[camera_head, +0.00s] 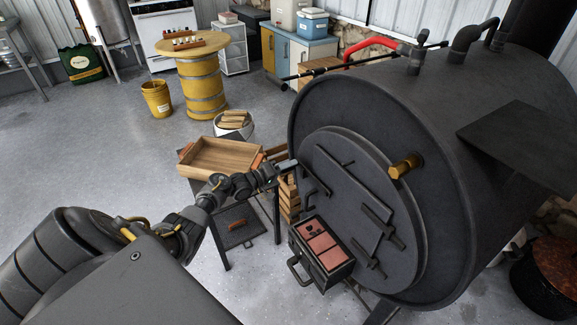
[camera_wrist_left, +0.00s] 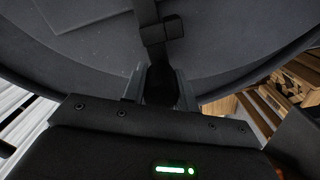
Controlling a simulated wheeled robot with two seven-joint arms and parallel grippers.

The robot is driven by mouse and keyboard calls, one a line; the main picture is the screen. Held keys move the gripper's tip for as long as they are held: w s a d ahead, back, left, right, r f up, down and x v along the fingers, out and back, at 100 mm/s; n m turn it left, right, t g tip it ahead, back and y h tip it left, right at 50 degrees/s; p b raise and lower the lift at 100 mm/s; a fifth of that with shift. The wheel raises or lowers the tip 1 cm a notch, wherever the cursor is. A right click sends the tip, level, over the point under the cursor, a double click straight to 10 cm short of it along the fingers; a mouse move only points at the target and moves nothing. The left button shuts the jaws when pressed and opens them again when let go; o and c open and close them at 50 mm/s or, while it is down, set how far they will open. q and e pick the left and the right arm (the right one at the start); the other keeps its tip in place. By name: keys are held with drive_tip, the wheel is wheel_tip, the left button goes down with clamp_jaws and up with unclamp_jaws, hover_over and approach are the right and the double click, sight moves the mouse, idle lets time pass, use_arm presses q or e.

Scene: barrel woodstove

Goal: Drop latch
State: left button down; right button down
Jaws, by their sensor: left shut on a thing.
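The barrel woodstove (camera_head: 455,130) lies on its side at the right, with its round dark door (camera_head: 350,165) facing me. A dark latch bar (camera_head: 317,180) is on the left part of the door. My left gripper (camera_head: 288,165) is at the door's left edge, at the bar's upper end. In the left wrist view my left gripper (camera_wrist_left: 162,85) is shut on the dark latch (camera_wrist_left: 158,35), which runs up from between the fingers across the stove front. My right gripper is in neither view.
A small tray with reddish blocks (camera_head: 322,245) juts out below the door. A brass knob (camera_head: 405,166) sticks out at the door's upper right. A wooden tray (camera_head: 222,157) stands on a low dark table left of the stove, near my arm. Open floor lies further left.

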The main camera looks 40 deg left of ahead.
use_arm(q)
drive_tip(key=shift+f, duration=0.15)
drive_tip(key=c, duration=1.1)
unclamp_jaws()
